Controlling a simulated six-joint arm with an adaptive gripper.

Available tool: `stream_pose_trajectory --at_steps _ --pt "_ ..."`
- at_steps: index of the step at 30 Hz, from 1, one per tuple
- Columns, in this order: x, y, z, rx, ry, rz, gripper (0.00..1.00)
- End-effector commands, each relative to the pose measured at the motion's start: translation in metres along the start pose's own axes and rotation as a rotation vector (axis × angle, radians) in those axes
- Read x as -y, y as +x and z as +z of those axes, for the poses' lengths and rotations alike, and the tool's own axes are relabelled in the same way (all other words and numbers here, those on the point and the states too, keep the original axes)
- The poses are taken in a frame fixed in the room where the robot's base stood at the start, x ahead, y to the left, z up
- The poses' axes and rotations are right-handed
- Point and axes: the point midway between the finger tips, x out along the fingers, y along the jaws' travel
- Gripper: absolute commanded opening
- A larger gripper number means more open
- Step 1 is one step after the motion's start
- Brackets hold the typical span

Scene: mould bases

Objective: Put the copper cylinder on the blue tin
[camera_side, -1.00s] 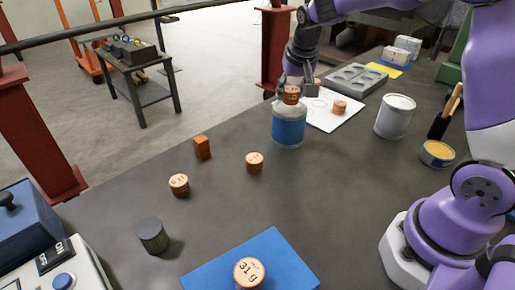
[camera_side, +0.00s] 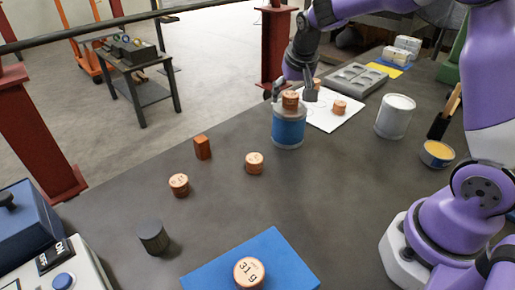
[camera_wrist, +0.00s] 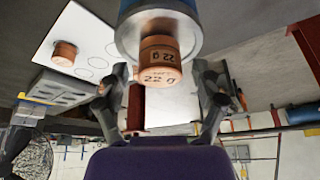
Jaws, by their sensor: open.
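The copper cylinder (camera_side: 290,101), marked 22 g in the wrist view (camera_wrist: 160,62), stands upright on top of the blue tin (camera_side: 288,132). The tin's pale rim (camera_wrist: 128,38) shows around the cylinder in the wrist view. My gripper (camera_side: 291,94) is open, with one finger on each side of the cylinder. In the wrist view, gaps show between the cylinder and both fingers of my gripper (camera_wrist: 162,95).
More copper cylinders stand on the bench (camera_side: 254,163), on a white sheet (camera_side: 326,119) and on a blue mat (camera_side: 215,278). A copper block (camera_side: 202,147) and dark cylinder (camera_side: 153,236) stand left. A white can (camera_side: 395,117) and yellow-topped tin (camera_side: 437,154) stand right.

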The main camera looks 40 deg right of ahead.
Motion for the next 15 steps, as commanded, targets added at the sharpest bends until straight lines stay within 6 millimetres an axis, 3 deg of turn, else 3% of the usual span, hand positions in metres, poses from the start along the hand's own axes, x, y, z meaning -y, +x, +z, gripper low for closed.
stream_pose_trajectory --at_steps 15 --pt "0.001 -0.103 -0.001 -0.004 -0.001 -0.001 0.77"
